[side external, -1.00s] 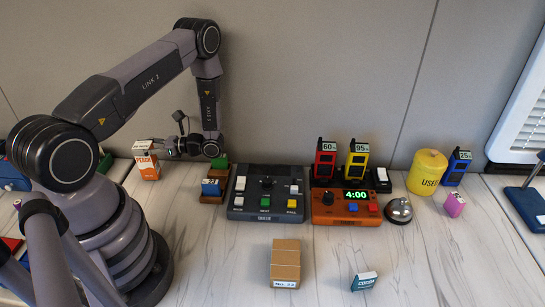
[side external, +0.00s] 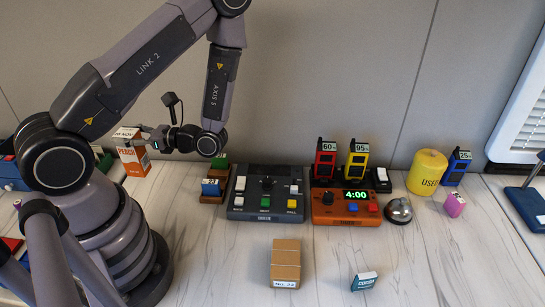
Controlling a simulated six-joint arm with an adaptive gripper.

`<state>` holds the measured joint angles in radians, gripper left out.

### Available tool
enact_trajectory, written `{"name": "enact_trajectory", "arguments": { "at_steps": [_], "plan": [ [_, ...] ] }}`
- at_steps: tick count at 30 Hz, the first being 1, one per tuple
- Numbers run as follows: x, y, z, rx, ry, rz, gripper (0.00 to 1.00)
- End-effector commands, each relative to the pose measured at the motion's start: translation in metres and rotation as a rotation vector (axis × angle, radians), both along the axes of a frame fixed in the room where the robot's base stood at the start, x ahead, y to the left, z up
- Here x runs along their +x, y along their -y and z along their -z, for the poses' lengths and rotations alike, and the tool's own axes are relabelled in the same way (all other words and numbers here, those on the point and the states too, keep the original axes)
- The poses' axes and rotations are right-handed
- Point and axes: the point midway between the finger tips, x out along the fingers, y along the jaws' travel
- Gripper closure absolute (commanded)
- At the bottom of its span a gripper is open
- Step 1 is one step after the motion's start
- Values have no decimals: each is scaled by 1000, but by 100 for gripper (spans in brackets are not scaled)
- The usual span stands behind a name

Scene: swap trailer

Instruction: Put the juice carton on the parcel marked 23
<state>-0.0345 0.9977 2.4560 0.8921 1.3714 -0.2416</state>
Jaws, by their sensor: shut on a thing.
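An orange and white carton (side external: 134,160), lettered like "PEACH", is at the left, held upright by my gripper (side external: 140,140). My gripper reaches in from the right and is shut on the carton near its top. The fingers are small here and partly merge with the carton. A brown cardboard parcel (side external: 285,261) lies on the front middle of the table with a white label on its front edge. The label is too small to read surely, but it may end in 23. Nothing lies on top of the parcel.
A grey control box (side external: 238,205) and an orange timer box (side external: 345,218) stand behind the parcel. A small teal and white box (side external: 364,281) is right of it. A bell (side external: 399,210) and a yellow canister (side external: 427,172) stand farther right. The table around the parcel is mostly clear.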

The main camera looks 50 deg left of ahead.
Motion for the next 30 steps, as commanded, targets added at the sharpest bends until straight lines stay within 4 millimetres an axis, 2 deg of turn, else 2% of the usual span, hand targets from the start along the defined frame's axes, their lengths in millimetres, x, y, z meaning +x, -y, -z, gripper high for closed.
{"name": "enact_trajectory", "arguments": {
  "at_steps": [6, 9, 15, 23, 24, 30],
  "plan": [
    [96, 6, 8, 1, 4, 428, 98],
    [133, 18, 8, 0, 3, 580, 98],
    [183, 46, 4, 2, 3, 789, 98],
    [216, 84, -6, 1, 4, 917, 98],
    [215, 89, -8, 1, 4, 904, 98],
    [192, 89, -10, 1, 0, 759, 98]
  ]
}}
